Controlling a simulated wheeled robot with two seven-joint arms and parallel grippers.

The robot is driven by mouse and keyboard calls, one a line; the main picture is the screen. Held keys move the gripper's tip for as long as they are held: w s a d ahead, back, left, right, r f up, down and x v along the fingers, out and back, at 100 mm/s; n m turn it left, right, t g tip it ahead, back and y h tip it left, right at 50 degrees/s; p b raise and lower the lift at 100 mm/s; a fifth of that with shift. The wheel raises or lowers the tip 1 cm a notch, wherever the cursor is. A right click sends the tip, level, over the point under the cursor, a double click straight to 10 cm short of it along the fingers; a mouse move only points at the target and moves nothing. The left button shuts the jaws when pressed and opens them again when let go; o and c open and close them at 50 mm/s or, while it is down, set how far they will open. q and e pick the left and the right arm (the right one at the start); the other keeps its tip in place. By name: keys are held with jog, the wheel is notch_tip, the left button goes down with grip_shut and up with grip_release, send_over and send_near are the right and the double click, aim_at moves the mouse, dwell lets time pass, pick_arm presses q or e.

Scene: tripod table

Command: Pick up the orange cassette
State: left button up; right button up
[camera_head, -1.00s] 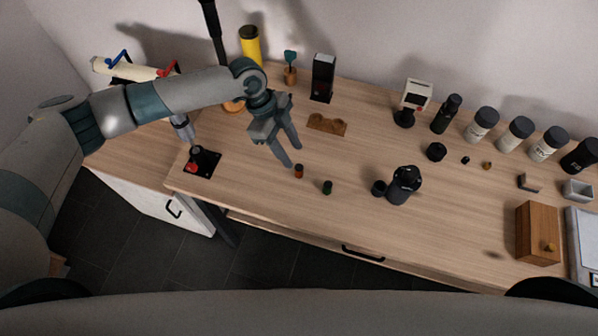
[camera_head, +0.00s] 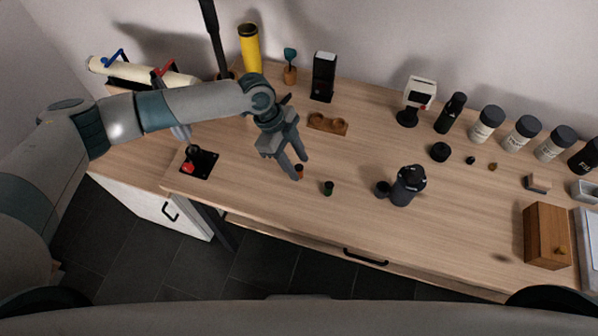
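The orange cassette (camera_head: 300,172) is a small upright cylinder with a dark top on the wooden table (camera_head: 270,205), left of the middle. My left gripper (camera_head: 299,168) is above and beside it, pointing down, with its two fingers apart. One fingertip overlaps the cassette's left side in the picture and partly hides it. I cannot tell whether a finger touches it. A similar dark green cassette (camera_head: 328,188) stands just to the right. My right gripper is not in view.
A wooden holder with two hollows (camera_head: 327,123) lies behind the gripper. A black plate with a red knob (camera_head: 198,163) is at left. The table front is clear.

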aim_at(296, 166)
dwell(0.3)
pick_arm(q)
grip_shut()
jog(key=shift+r, duration=0.15)
jog(key=shift+r+b, duration=0.45)
jog(key=shift+r, duration=0.1)
notch_tip(296, 166, up, 2)
jog(key=shift+r+b, duration=0.25)
jog(key=shift+b, duration=0.35)
jog(key=s+d+r+b, duration=0.3)
jog(key=s+d+r, duration=0.4)
jog(key=s+d, duration=0.1)
jog(key=shift+s+r, duration=0.15)
jog(key=shift+s, duration=0.1)
